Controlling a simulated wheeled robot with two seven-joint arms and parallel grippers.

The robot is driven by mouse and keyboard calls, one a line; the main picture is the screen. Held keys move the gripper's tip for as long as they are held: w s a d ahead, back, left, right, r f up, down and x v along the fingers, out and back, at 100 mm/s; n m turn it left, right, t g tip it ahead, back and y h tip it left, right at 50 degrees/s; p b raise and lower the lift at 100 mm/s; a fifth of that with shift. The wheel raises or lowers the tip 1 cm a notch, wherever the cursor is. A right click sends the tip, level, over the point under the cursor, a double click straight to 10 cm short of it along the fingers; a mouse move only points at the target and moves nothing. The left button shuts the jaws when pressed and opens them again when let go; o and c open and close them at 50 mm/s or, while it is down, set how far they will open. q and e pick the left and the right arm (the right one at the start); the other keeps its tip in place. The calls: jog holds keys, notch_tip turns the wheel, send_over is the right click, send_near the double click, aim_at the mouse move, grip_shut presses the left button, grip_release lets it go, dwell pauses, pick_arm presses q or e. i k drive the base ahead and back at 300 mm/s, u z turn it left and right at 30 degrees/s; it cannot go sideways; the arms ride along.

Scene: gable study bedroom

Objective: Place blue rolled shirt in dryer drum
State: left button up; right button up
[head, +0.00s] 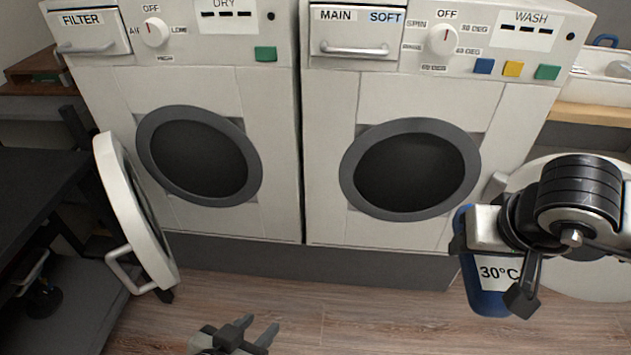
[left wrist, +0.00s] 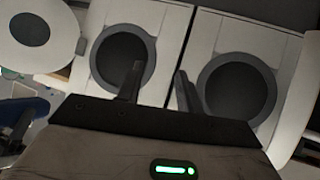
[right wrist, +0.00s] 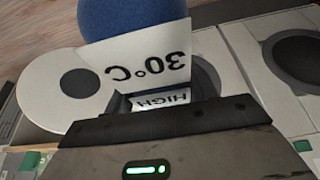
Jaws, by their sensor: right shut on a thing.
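The blue rolled shirt (head: 485,292), with a white 30°C label, is held by my right gripper (head: 465,245) in front of the right-hand washer. In the right wrist view the shirt (right wrist: 125,15) and its label show upside down beyond the jaws (right wrist: 155,100). The dryer (head: 220,78) is the left machine, marked DRY. Its dark dryer drum (head: 199,161) is uncovered and looks empty, and its white door (head: 134,215) hangs open to the left. My left gripper (head: 252,335) is low in front of the dryer, fingers apart and empty. Its fingers also show apart in the left wrist view (left wrist: 158,85).
The washer (head: 440,92) stands against the dryer's right side, its dark drum (head: 410,170) uncovered. Its open door (head: 585,265) is partly behind my right arm. A dark table (head: 35,175) stands at the left. Wooden floor (head: 350,320) in front is clear.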

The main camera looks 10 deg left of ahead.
aim_at(223, 175)
jog(key=z, duration=1.1)
jog(key=k, duration=0.15)
jog(key=u, duration=2.65)
jog(key=i, duration=1.25)
jog(key=u, duration=0.25)
